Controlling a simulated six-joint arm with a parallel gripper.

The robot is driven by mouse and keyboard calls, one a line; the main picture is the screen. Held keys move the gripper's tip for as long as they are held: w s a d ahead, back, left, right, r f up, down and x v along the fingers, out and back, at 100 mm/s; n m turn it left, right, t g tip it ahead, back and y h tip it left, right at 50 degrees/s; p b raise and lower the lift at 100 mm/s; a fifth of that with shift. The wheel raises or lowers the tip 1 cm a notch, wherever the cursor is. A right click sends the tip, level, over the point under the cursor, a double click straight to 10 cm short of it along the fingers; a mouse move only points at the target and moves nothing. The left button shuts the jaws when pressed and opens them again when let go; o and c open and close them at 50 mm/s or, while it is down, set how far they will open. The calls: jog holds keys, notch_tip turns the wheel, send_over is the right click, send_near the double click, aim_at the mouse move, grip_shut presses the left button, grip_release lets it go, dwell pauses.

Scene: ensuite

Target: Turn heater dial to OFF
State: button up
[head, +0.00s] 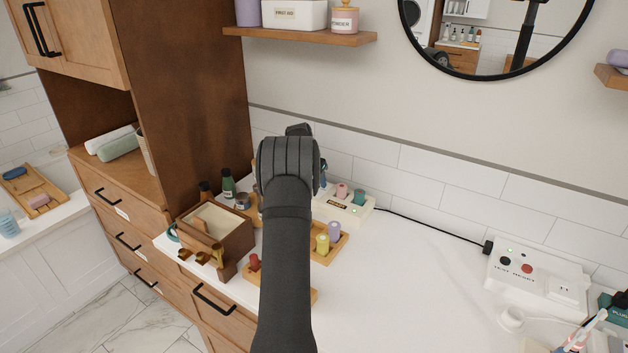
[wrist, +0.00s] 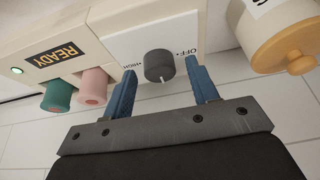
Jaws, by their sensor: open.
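The heater dial (wrist: 158,66) is a dark grey round knob on a white panel in the wrist view, with "OFF" printed on its right and "HIGH" on its left. A small white mark shows on its lower edge, between the two labels. My gripper (wrist: 161,73) is open, with one blue finger on each side of the dial; I cannot tell whether either touches it.
Pink (wrist: 95,84) and teal (wrist: 58,95) rollers stick out of the unit beside the left finger, near a lit green lamp. A cream pot with an orange lid (wrist: 284,45) is right of the fingers.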

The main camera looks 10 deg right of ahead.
jog(key=shift+f, duration=0.1)
jog(key=c, duration=1)
jog(key=shift+n, duration=0.3)
jog(key=n, duration=0.2)
jog(key=n+t+y, duration=0.1)
jog(key=shift+d+n, duration=0.2)
jog(key=shift+n, duration=0.2)
jog(key=n+y, duration=0.2)
jog(key=n, duration=0.2)
jog(key=shift+d+n, duration=0.1)
jog(key=shift+n, duration=0.2)
jog(key=n+y, duration=0.2)
jog(key=n, duration=0.2)
jog(key=shift+d, duration=0.1)
jog(key=shift+d+n+g+y, duration=0.1)
jog(key=shift+n+g+y, duration=0.2)
jog(key=shift+n, duration=0.95)
jog(key=shift+n+g+y, duration=0.2)
jog(key=shift+n+y, duration=0.2)
jog(key=shift+n, duration=0.85)
